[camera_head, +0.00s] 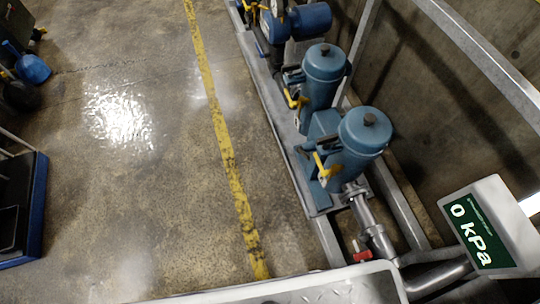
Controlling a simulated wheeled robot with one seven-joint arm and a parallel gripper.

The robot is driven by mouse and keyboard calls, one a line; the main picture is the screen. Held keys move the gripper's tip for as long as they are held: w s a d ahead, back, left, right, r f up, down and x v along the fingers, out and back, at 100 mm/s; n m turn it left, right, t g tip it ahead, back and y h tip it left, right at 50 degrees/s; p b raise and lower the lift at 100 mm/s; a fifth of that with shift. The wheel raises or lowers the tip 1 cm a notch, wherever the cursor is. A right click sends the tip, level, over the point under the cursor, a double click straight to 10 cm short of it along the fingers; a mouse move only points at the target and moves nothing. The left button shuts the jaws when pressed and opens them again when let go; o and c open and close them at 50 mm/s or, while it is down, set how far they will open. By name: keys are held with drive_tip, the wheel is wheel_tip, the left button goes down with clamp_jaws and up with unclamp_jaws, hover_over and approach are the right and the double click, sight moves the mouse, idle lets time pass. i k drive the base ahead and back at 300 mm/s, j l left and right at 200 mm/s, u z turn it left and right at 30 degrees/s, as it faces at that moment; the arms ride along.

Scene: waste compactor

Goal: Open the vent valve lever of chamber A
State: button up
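Two blue cylindrical vessels stand on the metal skid at right of centre. The nearer vessel (365,135) has a yellow lever (325,170) on its left side. The farther vessel (323,75) has a similar yellow lever (294,98). A small red part (362,256) sits low by the pipe below the nearer vessel; I cannot tell if it is a valve handle. No label for chamber A is readable, so I cannot tell which lever belongs to it. My gripper is not in view.
A display reading 0 kPa (480,228) is at lower right. A metal pipe (372,220) runs from the nearer vessel. A blue motor (309,20) is farther back. Open floor (150,180) with a yellow line (228,160) lies left. A light grey edge crosses the bottom.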

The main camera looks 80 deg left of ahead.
sight(324, 173)
drive_tip(key=u, duration=2.05)
